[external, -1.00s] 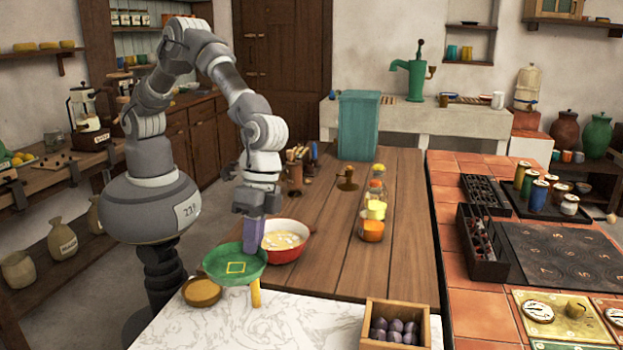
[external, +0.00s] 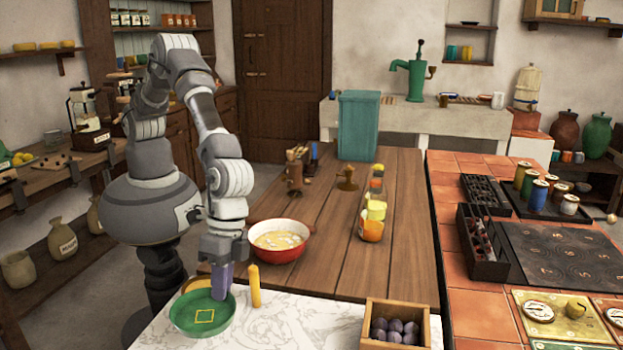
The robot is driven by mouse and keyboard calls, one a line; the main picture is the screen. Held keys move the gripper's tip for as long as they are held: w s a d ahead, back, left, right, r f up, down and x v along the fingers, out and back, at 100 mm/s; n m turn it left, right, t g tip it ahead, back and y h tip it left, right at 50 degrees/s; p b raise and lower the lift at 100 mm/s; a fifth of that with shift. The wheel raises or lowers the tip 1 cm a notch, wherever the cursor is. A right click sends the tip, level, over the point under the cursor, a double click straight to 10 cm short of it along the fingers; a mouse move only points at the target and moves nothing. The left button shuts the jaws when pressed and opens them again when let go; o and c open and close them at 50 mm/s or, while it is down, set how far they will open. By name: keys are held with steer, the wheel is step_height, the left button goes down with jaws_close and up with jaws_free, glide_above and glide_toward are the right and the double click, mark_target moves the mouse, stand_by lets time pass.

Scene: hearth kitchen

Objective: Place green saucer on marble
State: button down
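The green saucer (external: 190,325), with a yellow square outline on it, is level over the left part of the white marble slab (external: 290,320). It looks to be at or very close to the marble surface; I cannot tell whether it touches. My gripper (external: 220,290) points straight down at the back right part of the saucer, its purple fingers closed on the rim. The fingertips are partly hidden against the saucer.
A tan round item (external: 195,285) sits right behind the saucer, partly covered. A yellow upright stick (external: 254,286) stands just right of my gripper. A red bowl (external: 278,241) is behind it. A wooden box of dark eggs (external: 396,327) stands front right; marble between is clear.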

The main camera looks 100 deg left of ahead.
mark_target(228, 328)
step_height(228, 328, down, 8)
steer(key=b, duration=0.2)
steer(key=shift+b, duration=0.3)
steer(key=shift+r, duration=0.1)
steer(key=c, duration=1.3)
jaws_free()
steer(key=shift+f, duration=0.2)
steer(key=p+v, duration=0.3)
steer(key=v, duration=0.9)
steer(key=shift+r+p, duration=0.2)
steer(key=shift+p, duration=0.15)
